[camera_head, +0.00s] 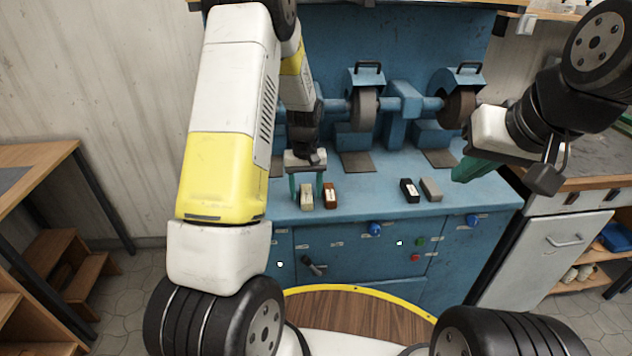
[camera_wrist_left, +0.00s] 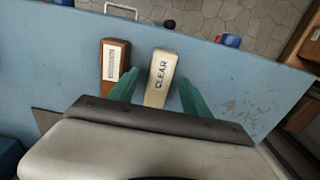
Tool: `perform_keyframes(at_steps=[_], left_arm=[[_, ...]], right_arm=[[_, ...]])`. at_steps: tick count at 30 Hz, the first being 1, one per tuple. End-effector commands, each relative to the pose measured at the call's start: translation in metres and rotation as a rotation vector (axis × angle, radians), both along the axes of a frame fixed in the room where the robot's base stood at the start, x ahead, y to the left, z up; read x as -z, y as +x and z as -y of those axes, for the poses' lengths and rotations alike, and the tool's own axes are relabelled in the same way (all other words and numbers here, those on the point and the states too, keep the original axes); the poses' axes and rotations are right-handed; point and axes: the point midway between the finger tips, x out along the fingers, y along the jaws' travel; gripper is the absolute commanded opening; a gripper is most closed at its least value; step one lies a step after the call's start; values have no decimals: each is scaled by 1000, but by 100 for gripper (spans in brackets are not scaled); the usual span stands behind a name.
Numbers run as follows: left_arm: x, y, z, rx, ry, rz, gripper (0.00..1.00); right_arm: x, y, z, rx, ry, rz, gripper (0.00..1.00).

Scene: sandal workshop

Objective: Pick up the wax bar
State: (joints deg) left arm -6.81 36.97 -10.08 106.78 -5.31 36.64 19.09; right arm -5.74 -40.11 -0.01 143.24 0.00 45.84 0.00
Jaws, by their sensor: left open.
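A cream bar lettered CLEAR (camera_wrist_left: 161,78) lies on the blue bench; it also shows in the head view (camera_head: 306,199). Its label fits a wax bar. My left gripper (camera_head: 306,184) points down over it, open. In the left wrist view the green fingers (camera_wrist_left: 157,84) stand on either side of the bar, with gaps visible. The bar's near end is hidden behind the gripper body. A brown bar with a white label (camera_wrist_left: 113,62) lies just left of the fingers. My right gripper (camera_head: 466,170) is raised at the right; its finger opening is unclear.
A black bar (camera_head: 409,190) and a grey bar (camera_head: 431,189) lie further right on the blue bench (camera_head: 372,205). Grinding wheels (camera_head: 363,109) stand behind. The bench front has knobs and buttons. In the wrist view, bench to the right of the fingers is clear.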

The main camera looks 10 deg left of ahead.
Motion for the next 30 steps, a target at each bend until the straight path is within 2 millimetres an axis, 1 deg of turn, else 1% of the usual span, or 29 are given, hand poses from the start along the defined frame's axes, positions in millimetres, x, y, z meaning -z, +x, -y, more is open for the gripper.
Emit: perform_keyframes(at_steps=[3,8,9,11,15,17,18,26,30], left_arm=[[5,0,0,0,-1,1,56],[5,0,0,0,-1,1,56],[5,0,0,0,-1,1,52],[5,0,0,0,-1,1,41],[5,0,0,1,-1,1,13],[5,0,0,1,-1,1,1],[5,0,0,1,-1,1,0],[4,0,0,1,0,2,0],[-2,1,0,1,0,2,0]], right_arm=[[0,0,0,0,0,0,0],[0,0,0,0,0,0,0],[0,0,0,0,0,0,0],[0,0,0,0,0,0,0],[0,0,0,0,0,0,0],[0,0,0,0,0,0,0],[0,0,0,0,0,0,0],[0,0,0,0,0,0,0],[0,0,0,0,0,0,0]])
